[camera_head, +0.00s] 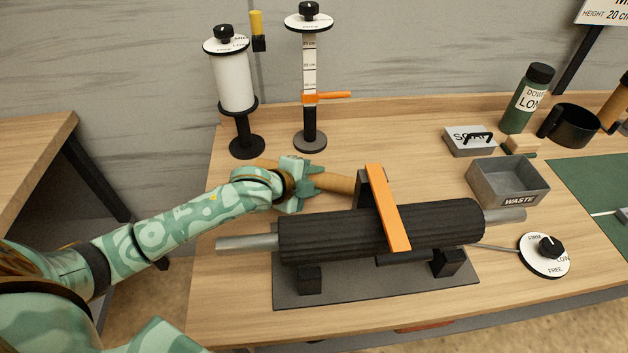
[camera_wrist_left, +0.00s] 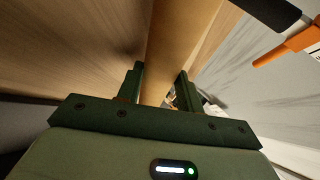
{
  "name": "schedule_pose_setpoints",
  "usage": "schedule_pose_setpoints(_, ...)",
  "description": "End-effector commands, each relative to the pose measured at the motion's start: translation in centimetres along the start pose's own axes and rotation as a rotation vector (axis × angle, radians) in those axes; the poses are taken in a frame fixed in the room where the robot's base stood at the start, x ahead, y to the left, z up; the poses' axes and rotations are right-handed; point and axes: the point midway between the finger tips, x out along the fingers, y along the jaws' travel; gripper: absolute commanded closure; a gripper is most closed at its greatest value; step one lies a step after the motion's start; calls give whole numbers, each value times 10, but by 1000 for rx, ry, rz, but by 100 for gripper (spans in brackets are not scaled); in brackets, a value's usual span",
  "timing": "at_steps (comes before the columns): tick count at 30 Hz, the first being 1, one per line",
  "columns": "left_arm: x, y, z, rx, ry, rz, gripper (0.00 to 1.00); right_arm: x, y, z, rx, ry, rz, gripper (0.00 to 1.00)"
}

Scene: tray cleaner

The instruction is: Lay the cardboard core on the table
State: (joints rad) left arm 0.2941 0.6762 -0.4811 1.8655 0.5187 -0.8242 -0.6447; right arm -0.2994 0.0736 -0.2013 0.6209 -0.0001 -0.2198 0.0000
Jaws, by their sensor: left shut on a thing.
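The cardboard core (camera_head: 335,183) is a plain brown tube just behind the black roller on the table. My left gripper (camera_head: 312,180) is shut on it, and the tube shows on both sides of the fingers. In the left wrist view the core (camera_wrist_left: 180,40) runs away from between the two dark green fingers (camera_wrist_left: 160,92). I cannot tell whether the core touches the table (camera_head: 420,160). The orange-topped upright hides its right end. My right gripper is not in view.
The black roller (camera_head: 340,234) on its grey base, with an orange bar (camera_head: 388,210), stands in front. A roll stand (camera_head: 235,85) and a height gauge (camera_head: 310,80) stand behind. The waste bin (camera_head: 508,182) and dial (camera_head: 546,253) are at right.

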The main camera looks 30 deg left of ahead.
Motion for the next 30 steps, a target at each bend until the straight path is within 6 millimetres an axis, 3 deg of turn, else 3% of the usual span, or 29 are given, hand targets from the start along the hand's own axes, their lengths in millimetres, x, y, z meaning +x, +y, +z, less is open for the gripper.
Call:
schedule_pose_setpoints(15, 7, 11, 3, 0, -1, 3, 87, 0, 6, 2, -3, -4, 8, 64)
schedule_pose_setpoints(16, 7, 12, 3, 0, -1, 4, 58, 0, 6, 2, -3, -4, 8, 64)
schedule_pose_setpoints(17, 7, 12, 3, 0, -1, 5, 54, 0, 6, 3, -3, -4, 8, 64)
schedule_pose_setpoints(26, 5, 11, 2, 0, -1, 10, 54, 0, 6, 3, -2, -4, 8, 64)
schedule_pose_setpoints(30, -16, 2, 0, 2, -2, 10, 54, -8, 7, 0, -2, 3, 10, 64)
